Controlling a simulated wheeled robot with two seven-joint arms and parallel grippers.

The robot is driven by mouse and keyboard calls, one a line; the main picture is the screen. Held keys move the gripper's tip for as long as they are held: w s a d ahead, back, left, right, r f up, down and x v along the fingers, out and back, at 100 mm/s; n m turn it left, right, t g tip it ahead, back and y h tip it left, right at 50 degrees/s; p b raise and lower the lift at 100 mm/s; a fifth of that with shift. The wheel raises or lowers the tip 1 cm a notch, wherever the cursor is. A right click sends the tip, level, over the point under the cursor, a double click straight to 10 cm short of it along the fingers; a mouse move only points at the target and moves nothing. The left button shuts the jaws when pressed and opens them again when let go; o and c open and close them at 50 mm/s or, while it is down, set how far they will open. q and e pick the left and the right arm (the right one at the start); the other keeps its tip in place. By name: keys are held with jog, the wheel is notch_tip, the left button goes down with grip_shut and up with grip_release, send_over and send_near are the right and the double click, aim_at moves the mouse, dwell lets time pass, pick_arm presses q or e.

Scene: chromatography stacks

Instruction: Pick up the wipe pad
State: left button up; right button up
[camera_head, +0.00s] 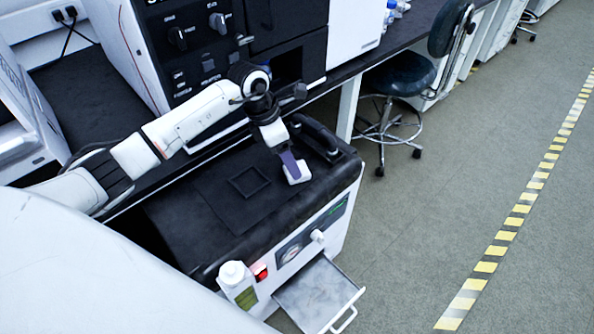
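A small white block (299,174), which looks like the wipe pad, is at the front right of the black top of a boxy instrument. My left arm comes in from the left, and its gripper (291,164) points down at the block. A purple-grey part lies right against the block; I cannot tell whether it is a finger or part of the pad. The fingertips meet or overlap the block in this view, so whether they are closed on it is unclear. Whether the block rests on the top or hangs just above it is also unclear. My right gripper is not in view.
The instrument's black top (205,215) has a raised square frame (250,182) and a black handle (315,136). A white bottle (236,283) stands at its front, by an open tray (316,294). A bench with equipment is behind; a stool (392,75) stands right.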

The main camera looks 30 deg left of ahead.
pick_arm(q)
jog(key=x, duration=0.4)
jog(key=shift+w+d+f, duration=0.15)
jog(key=shift+d+f, duration=0.15)
jog(key=c, duration=1.2)
jog(key=shift+r, duration=0.1)
notch_tip(320, 180, up, 10)
